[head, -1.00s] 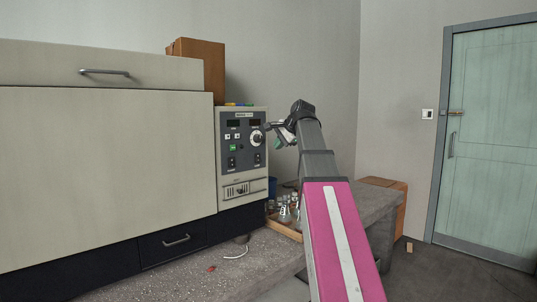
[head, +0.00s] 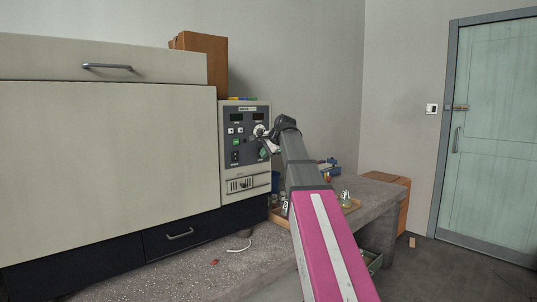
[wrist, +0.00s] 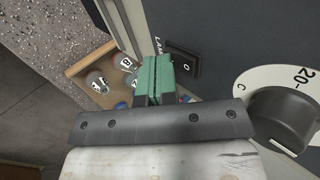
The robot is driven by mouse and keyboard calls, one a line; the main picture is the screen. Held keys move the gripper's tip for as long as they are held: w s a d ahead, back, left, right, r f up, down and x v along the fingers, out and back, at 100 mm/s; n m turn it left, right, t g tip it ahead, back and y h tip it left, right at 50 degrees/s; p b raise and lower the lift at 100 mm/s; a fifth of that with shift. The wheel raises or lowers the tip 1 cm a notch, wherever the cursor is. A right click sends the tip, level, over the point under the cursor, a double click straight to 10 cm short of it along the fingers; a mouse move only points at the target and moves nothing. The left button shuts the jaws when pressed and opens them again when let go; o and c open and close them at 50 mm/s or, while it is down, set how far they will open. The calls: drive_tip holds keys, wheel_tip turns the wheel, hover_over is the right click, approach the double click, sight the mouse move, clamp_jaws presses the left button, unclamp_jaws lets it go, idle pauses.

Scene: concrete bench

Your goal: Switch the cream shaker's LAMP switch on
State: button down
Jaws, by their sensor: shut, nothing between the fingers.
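The cream shaker (head: 110,150) is a large cabinet with a grey control panel (head: 229,117) at its right end. In the wrist view the LAMP switch (wrist: 187,63) is a black rocker with an "O" mark, its label partly hidden by my fingers. My gripper (wrist: 158,78) has green fingers, shut and empty, just left of the switch; whether they touch it or the panel I cannot tell. In the head view my gripper (head: 264,149) is at the panel's lower right and covers the LAMP switch there.
A dark dial (wrist: 284,117) with a white scale sits right of the switch. A wooden tray (wrist: 88,62) with several small flasks stands on the bench below. A cardboard box (head: 203,58) is on top of the shaker. A door (head: 495,140) is at right.

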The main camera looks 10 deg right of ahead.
idle(0.3)
drive_tip(key=shift+w+a+f, duration=0.1)
drive_tip(key=shift+w+a, duration=0.05)
drive_tip(key=shift+w, duration=0.05)
